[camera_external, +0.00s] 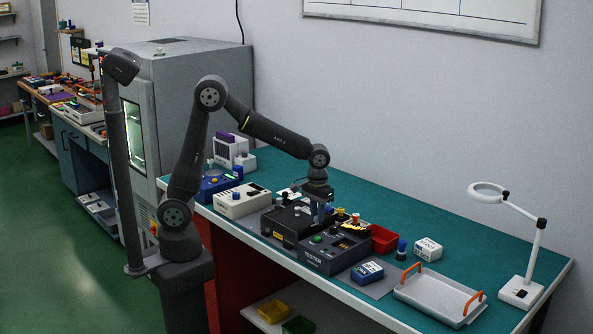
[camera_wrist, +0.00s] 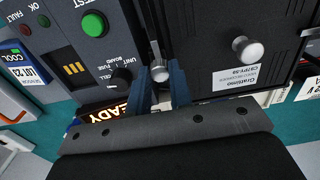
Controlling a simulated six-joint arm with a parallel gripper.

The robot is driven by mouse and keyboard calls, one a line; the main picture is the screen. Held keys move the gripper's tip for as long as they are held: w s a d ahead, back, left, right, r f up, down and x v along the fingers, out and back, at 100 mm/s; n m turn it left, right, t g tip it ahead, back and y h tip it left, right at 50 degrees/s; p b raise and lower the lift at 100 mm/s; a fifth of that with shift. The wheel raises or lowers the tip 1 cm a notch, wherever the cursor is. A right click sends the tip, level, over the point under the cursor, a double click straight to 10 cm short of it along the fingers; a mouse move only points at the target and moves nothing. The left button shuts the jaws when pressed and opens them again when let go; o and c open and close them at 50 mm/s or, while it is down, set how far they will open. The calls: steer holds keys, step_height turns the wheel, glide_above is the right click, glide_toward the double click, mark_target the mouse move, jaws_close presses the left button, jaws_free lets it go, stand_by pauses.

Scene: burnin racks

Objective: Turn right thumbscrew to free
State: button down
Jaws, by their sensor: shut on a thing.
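A black unit with a white label (camera_wrist: 238,75) fills the right of the wrist view. It also shows in the external view (camera_external: 284,222), left of the tester (camera_external: 330,256). A silver thumbscrew (camera_wrist: 160,73) at the unit's edge beside the tester sits between the blue fingertips of my gripper (camera_wrist: 163,84), which is shut on it. A second silver thumbscrew (camera_wrist: 248,50) stands free on the unit, to the right in the wrist view. In the external view my gripper (camera_external: 320,213) points down over the seam between unit and tester, and the thumbscrews cannot be made out.
The tester's green button (camera_wrist: 94,23) and black knob (camera_wrist: 121,78) lie close left of my fingers in the wrist view. A red bin (camera_external: 384,239), a blue device (camera_external: 367,271) and a metal tray with orange handles (camera_external: 437,300) stand to the right.

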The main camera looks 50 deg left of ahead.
steer(key=c, duration=1.3)
jaws_free()
step_height(320, 180, up, 18)
steer(key=shift+f, duration=0.2)
step_height(320, 180, down, 18)
steer(key=shift+r, duration=0.2)
